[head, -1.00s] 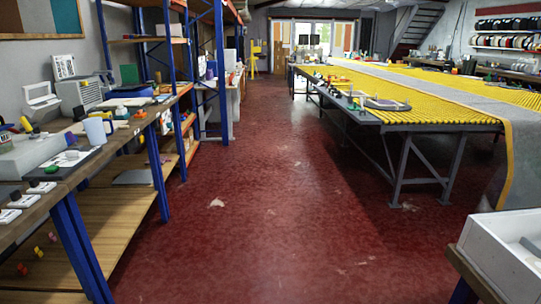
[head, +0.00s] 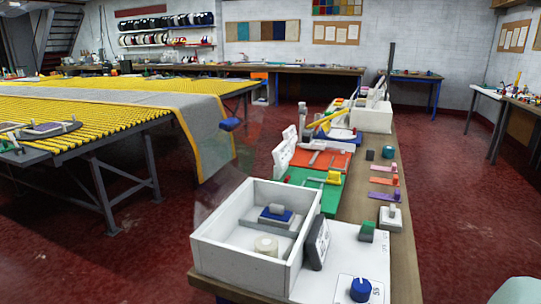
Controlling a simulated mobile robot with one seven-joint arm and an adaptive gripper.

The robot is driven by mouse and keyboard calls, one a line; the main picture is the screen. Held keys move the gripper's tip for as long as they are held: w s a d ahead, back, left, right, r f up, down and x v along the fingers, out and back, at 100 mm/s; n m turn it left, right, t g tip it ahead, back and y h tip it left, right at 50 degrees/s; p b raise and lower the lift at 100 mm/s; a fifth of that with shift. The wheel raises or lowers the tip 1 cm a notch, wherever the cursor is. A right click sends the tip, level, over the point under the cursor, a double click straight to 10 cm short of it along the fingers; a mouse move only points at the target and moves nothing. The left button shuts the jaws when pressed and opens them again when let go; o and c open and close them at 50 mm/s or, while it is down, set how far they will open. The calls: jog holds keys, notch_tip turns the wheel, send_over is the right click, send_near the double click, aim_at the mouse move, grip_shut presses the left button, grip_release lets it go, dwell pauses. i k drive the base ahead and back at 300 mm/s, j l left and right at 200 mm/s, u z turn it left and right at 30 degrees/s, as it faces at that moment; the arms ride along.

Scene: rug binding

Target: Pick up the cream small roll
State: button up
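A small cream roll (head: 266,246) sits inside a white open-topped box (head: 215,238) at the near end of the long bench in the head view. It appears to stand on end, close to the front wall of the box. A dark blue item with a grey top (head: 277,213) lies on a grey piece behind it in the same box. My gripper is not in view.
The narrow bench runs away from me, with a blue knob (head: 360,289), a dark upright panel (head: 317,243), a green mat (head: 322,196) and several small tools. A yellow roller table (head: 90,118) stands left. Red floor (head: 452,190) is open on the right.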

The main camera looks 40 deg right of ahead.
aim_at(267, 245)
jog(key=i+j+z, duration=0.15)
jog(key=z, duration=0.25)
jog(key=i+j+z, duration=0.2)
jog(key=z, duration=0.2)
jog(key=i+j+z, duration=0.15)
jog(key=j+z, duration=0.3)
jog(key=i+j+z, duration=0.1)
jog(key=j+z, duration=0.15)
jog(key=i+j+z, duration=0.1)
jog(key=j+z, duration=0.4)
jog(key=j, duration=0.15)
jog(key=i, duration=0.05)
